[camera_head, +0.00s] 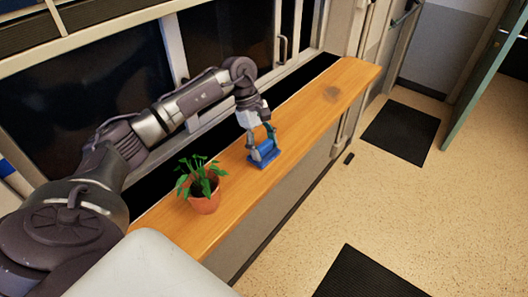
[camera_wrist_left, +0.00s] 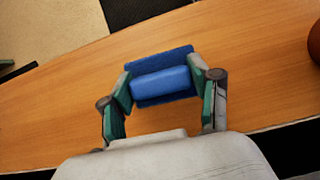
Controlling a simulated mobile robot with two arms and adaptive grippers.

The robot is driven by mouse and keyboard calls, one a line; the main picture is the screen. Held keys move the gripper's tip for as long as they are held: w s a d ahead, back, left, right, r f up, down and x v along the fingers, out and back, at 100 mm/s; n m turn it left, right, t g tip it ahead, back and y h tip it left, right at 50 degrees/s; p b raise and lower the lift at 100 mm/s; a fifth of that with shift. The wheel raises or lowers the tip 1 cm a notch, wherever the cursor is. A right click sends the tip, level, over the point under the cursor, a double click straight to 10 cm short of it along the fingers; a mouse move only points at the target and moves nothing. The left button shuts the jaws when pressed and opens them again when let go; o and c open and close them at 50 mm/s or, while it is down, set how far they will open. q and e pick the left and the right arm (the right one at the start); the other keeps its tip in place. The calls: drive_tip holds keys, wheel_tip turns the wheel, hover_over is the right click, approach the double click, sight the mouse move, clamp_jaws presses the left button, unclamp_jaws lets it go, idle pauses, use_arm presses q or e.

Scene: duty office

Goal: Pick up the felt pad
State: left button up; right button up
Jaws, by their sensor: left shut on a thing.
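The blue felt pad (camera_head: 264,157) is at the wooden sill, right of the potted plant. In the left wrist view the pad (camera_wrist_left: 161,83) shows a lighter blue raised block in the middle of a darker flat base. My left gripper (camera_head: 263,140) comes down on it from above. Its two green-lined fingers (camera_wrist_left: 160,92) are shut on the raised block, one on each side. I cannot tell whether the base still touches the wood. My right gripper is in neither view.
A green plant in a terracotta pot (camera_head: 204,195) stands close to the left gripper. The wooden sill (camera_head: 312,110) is clear beyond the pad. Windows line its far side. Dark mats (camera_head: 401,131) lie on the speckled floor.

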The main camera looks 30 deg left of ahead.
sight(268, 155)
use_arm(q)
drive_tip(key=shift+c, duration=1.2)
drive_tip(key=shift+r, duration=0.15)
drive_tip(key=shift+w+r+b, duration=0.1)
drive_tip(key=shift+r+b, duration=0.2)
drive_tip(key=shift+b, duration=0.05)
drive_tip(key=r+b, duration=0.1)
drive_tip(key=d+r+b, duration=0.1)
drive_tip(key=r, duration=0.1)
drive_tip(key=shift+d+r, duration=0.15)
drive_tip(key=shift+r, duration=0.15)
drive_tip(key=d+r+b, duration=0.3)
drive_tip(key=d+r, duration=0.3)
drive_tip(key=d, duration=0.4)
drive_tip(key=shift+s+d+r, duration=0.2)
drive_tip(key=shift+s+r, duration=0.05)
drive_tip(key=shift+s, duration=0.05)
